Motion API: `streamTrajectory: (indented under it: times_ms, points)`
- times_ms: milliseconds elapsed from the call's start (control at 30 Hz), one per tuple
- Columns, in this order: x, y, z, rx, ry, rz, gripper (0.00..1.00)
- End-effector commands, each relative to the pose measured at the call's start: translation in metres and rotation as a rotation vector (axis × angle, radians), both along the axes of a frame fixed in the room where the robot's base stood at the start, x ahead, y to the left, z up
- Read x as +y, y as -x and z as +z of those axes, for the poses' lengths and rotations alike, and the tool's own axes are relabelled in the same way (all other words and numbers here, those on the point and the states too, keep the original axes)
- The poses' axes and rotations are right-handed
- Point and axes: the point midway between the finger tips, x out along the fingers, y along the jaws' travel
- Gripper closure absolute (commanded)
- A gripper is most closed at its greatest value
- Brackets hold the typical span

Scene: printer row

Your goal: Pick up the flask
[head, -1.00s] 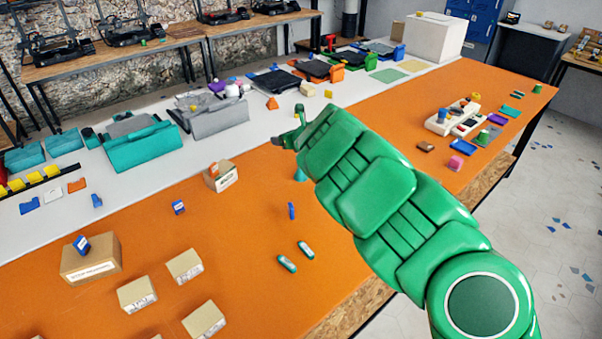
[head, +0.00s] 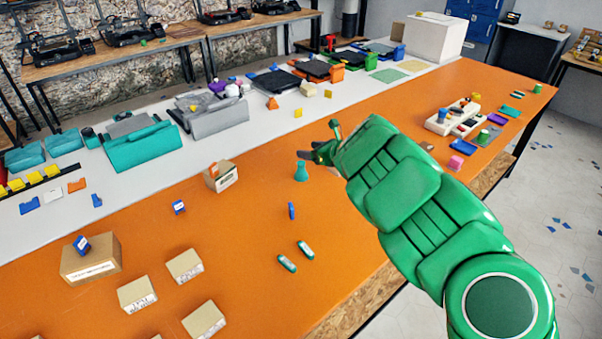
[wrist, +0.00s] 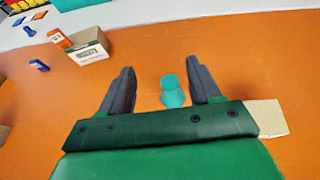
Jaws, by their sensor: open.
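The flask (head: 301,172) is small and teal, standing upright on the orange tabletop (head: 262,228) near the middle of the head view. My gripper (head: 309,155) is just behind and above it in that picture, with its dark fingers apart. In the wrist view the flask (wrist: 173,91) shows between the two open fingers (wrist: 163,80), nearer the right one. I see no contact, and the exact gap in height is hard to tell.
A cardboard box (head: 221,176) with an orange item on top stands left of the flask. Blue pieces (head: 291,211) and two teal-and-white items (head: 287,263) lie nearer. A white tray (head: 438,126) of small parts is to the right. Bare orange tabletop surrounds the flask.

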Motion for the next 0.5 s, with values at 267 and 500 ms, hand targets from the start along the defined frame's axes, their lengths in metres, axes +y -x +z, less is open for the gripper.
streamTrajectory:
  times_ms: [267, 500]
  points:
    - [0.001, 0.001, -0.047, 0.004, -0.002, -0.001, 0.37]
    - [0.0, 0.0, -0.072, 0.0, 0.001, -0.001, 0.37]
